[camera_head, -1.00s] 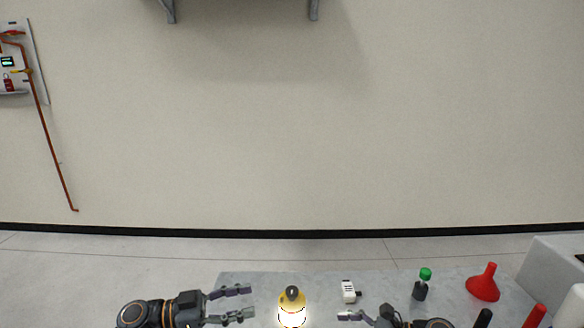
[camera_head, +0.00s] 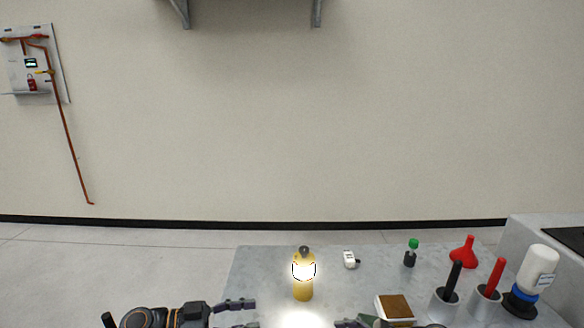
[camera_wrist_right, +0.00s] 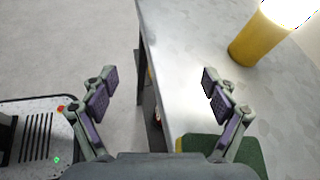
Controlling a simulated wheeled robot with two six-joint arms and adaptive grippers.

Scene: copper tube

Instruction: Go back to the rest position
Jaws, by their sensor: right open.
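My left gripper (camera_head: 240,315) is at the bottom edge of the head view, left of the yellow canister. Its two fingers are apart with nothing between them. My right gripper shows only in part at the bottom of the head view. In the right wrist view my right gripper (camera_wrist_right: 162,90) is open and empty, its fingers wide apart over the floor and the table's edge. The yellow canister (camera_head: 303,292) stands upright on the grey table (camera_head: 260,275), with a bright glare on it. It also shows in the right wrist view (camera_wrist_right: 257,42), apart from the fingers.
The table holds a white device (camera_head: 349,259), a green-capped bottle (camera_head: 410,256), a red funnel (camera_head: 464,252), a brown-topped box (camera_head: 395,306), black (camera_head: 453,277) and red (camera_head: 495,277) handled tools and a white bottle (camera_head: 536,270). A copper tube (camera_head: 72,150) runs down the wall.

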